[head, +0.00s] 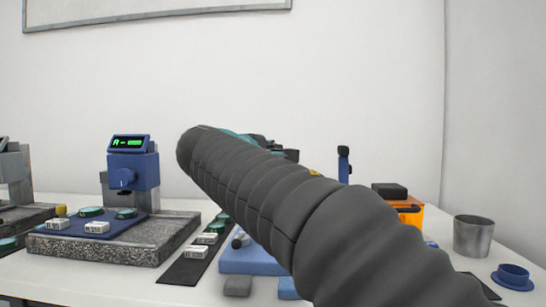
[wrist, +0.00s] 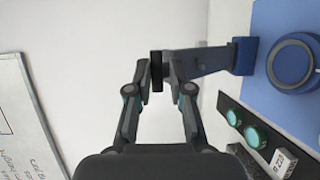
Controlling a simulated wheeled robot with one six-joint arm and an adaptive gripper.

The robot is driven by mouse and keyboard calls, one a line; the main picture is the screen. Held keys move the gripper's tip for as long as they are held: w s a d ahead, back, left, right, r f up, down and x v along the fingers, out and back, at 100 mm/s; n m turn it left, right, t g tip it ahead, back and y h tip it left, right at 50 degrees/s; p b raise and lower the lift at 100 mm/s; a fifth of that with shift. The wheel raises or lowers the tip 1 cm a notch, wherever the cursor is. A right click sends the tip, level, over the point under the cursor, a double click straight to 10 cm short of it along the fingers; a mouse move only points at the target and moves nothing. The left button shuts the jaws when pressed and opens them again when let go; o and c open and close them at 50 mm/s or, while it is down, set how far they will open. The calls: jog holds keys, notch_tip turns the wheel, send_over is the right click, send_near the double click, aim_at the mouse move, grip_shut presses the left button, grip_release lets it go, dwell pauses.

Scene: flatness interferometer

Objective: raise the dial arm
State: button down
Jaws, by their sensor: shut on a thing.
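In the wrist view, the dial arm (wrist: 208,61) is a dark grey-blue bar that runs left from a blue block (wrist: 245,56). My gripper (wrist: 158,74) is shut on that end of the dial arm, with a finger on each side. In the head view, my dark ribbed arm hides most of my gripper and the dial arm. A blue base (head: 255,261) shows below my arm, and a blue post (head: 344,166) with a dark top stands behind it.
A round blue plate (wrist: 292,62) lies beside the block. A black strip (head: 190,264) holds green discs and white labelled blocks. A granite plate (head: 145,244) with a blue display unit (head: 129,160) stands left. A metal cup (head: 473,236) and blue ring (head: 513,276) are right.

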jog(key=shift+r, duration=0.15)
jog(key=c, duration=1.2)
grip_release()
jog(key=v, duration=1.2)
